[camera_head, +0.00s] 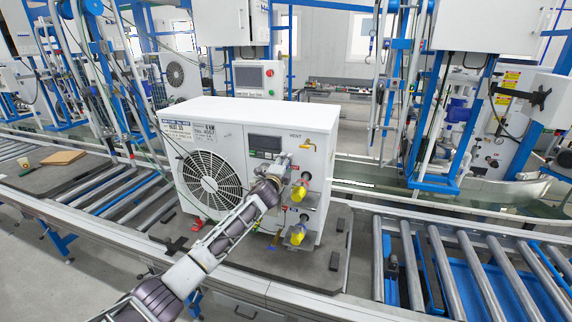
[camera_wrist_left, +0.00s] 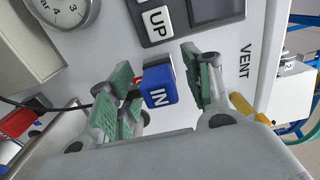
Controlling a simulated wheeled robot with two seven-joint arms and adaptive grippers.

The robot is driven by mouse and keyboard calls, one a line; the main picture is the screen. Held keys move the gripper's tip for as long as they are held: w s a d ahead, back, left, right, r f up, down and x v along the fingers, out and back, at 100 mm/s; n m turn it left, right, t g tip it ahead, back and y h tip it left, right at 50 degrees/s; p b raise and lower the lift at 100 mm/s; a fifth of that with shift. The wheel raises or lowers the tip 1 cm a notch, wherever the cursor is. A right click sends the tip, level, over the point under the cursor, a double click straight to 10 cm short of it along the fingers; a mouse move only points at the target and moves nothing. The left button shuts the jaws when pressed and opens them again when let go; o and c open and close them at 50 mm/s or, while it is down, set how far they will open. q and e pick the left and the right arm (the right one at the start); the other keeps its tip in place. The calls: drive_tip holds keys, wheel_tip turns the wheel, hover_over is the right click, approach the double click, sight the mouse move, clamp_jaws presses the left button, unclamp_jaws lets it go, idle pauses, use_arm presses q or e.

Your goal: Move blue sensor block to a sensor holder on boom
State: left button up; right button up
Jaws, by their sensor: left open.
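In the left wrist view, the blue sensor block (camera_wrist_left: 160,88), marked "IN", is at the white front panel below the "UP" label. My left gripper (camera_wrist_left: 156,68) is open, with its green-padded fingers on either side of the block and visible gaps. In the head view, my left arm reaches from the lower left, and its gripper (camera_head: 281,166) is at the panel of the white pump unit (camera_head: 235,150), below its display. The block is too small or hidden to make out there. I cannot clearly identify a boom sensor holder. My right gripper is not in view.
Yellow-capped pipe fittings (camera_head: 299,192) stick out close below the gripper. A yellow vent handle (camera_head: 307,144) is to its right, also visible in the left wrist view (camera_wrist_left: 247,107). A dark cable (camera_wrist_left: 50,106) runs at the left. A roller conveyor (camera_head: 450,262) lies to the right.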

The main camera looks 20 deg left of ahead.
use_arm(q)
clamp_jaws()
idle(0.3)
drive_tip(key=shift+s+p, duration=0.6)
drive_tip(key=shift+s, duration=0.55)
drive_tip(key=shift+s+p, duration=0.5)
drive_tip(key=shift+s, duration=0.65)
drive_tip(key=shift+s+a, duration=0.1)
drive_tip(key=shift+s, duration=0.6)
